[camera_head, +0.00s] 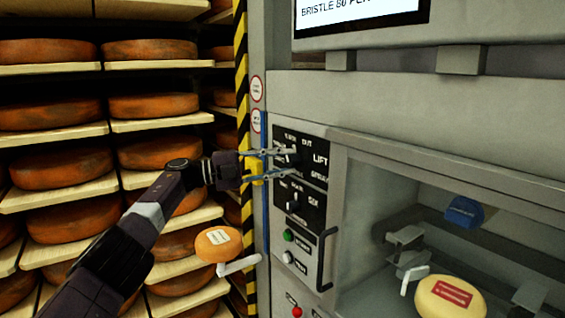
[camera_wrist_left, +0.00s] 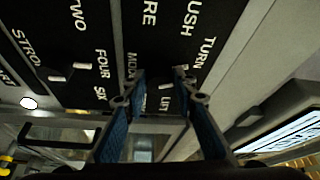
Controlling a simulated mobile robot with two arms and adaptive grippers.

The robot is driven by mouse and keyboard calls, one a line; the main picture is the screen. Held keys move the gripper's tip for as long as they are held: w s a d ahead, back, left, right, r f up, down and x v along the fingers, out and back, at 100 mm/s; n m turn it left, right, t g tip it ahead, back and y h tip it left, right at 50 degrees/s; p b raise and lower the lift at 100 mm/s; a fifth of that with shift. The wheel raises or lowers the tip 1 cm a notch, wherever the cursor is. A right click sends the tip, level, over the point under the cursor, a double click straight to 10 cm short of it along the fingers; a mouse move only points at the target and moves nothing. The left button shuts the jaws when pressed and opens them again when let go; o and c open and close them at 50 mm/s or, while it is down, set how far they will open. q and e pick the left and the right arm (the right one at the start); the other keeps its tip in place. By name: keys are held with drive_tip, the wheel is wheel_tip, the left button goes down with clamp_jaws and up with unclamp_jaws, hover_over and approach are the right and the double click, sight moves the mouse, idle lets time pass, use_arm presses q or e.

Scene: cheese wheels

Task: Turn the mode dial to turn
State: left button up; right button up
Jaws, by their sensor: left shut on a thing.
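The mode dial (camera_head: 294,158) is a dark knob on a black panel at the centre of the head view, with LIFT and other labels around it. My left gripper (camera_head: 292,162) comes in from the left, its two fingertips at either side of the dial and shut on it. In the left wrist view, the blue-padded fingers of the left gripper (camera_wrist_left: 159,75) reach up to the black panel (camera_wrist_left: 205,45), where TURN and LIFT can be read. My right gripper is not in view.
A second panel with a small dial (camera_head: 293,202) sits just below, above a green button (camera_head: 288,235) and a handle (camera_head: 325,260). Shelves of cheese wheels (camera_head: 60,170) stand at left. A yellow cheese (camera_head: 440,303) sits in the open machine bay at right.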

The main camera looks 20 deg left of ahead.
use_arm(q)
drive_tip(key=shift+f, duration=0.1)
drive_tip(key=o, duration=1.1)
drive_tip(key=v, duration=1.2)
